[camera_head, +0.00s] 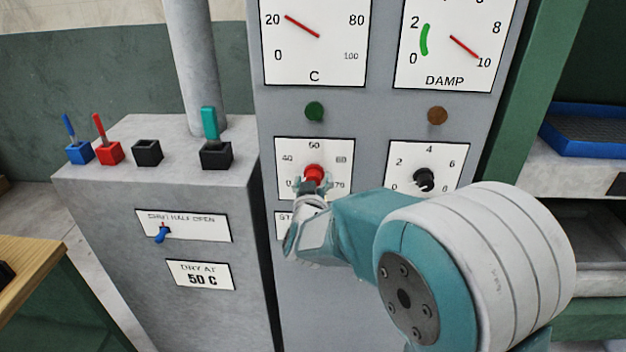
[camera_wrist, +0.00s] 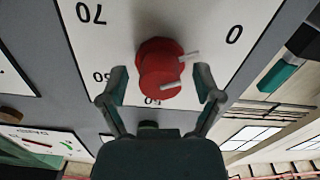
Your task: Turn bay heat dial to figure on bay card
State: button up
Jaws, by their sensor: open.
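The red heat dial (camera_head: 314,173) sits on a white scale panel below the C gauge. In the wrist view the red dial (camera_wrist: 160,70) stands between my two open fingers, with a gap on each side. My gripper (camera_wrist: 161,82) is open around it, apparently not touching. White marks on the dial point right, on the side between 0 and the hidden 40; the exact reading is unclear. The bay card (camera_head: 201,275) reads "DRY AT 50 C". In the head view my gripper (camera_head: 313,187) is at the dial and covers the scale's lower part.
A black dial (camera_head: 425,179) is to the right, beyond my arm. The C gauge (camera_head: 315,40) needle is near 20; the DAMP gauge (camera_head: 444,45) needle is at 10. Green (camera_head: 315,111) and brown (camera_head: 437,116) buttons sit above the dials. Several levers stand on the grey cabinet (camera_head: 135,130).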

jog(key=shift+a, duration=0.1)
jog(key=c, duration=1.1)
jog(key=shift+c, duration=0.2)
jog(key=shift+m, duration=0.4)
jog(key=m, duration=0.4)
jog(key=shift+m, duration=0.4)
jog(key=m, duration=1.2)
jog(key=shift+s+f+m, duration=0.1)
jog(key=shift+f+m, duration=0.1)
jog(key=shift+m, duration=0.2)
jog(key=m, duration=0.5)
jog(key=shift+f, duration=0.2)
jog(key=shift+m, duration=0.3)
